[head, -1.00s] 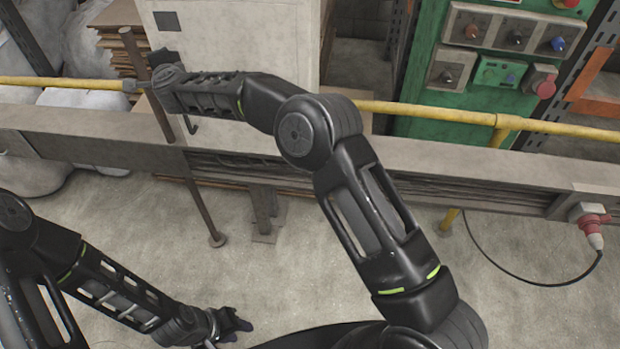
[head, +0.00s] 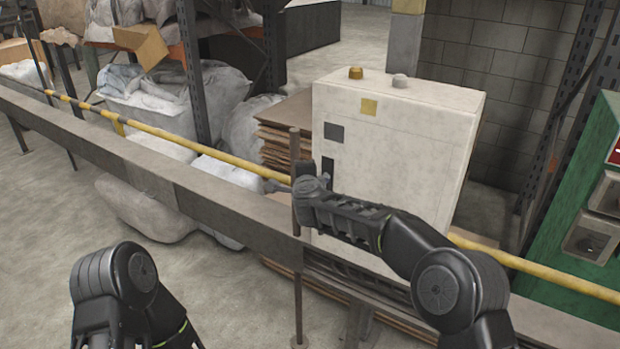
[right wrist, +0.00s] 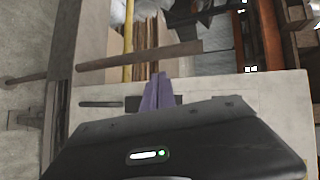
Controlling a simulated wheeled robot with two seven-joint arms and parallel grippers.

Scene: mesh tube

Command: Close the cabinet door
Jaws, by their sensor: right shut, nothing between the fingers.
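The beige cabinet (head: 400,150) stands behind the rail. Its front face carries a grey square, a yellow label and a dark upright handle or slot (head: 328,167); no open gap shows at the door. My right arm reaches across the rail, with its gripper (head: 278,187) beside the brown post, in front of the cabinet's left edge. In the right wrist view the fingers of this gripper (right wrist: 158,88) are together and empty, over the beige cabinet face (right wrist: 225,95). Whether they touch it I cannot tell. My left arm shows at the lower left; its gripper is out of frame.
A grey rail (head: 150,175) and a yellow pipe (head: 200,146) run across in front of the cabinet. A brown post (head: 296,245) stands by my right gripper. Stacked cardboard (head: 280,135) and white sacks (head: 165,105) lie left of the cabinet. A green cabinet (head: 570,200) stands right.

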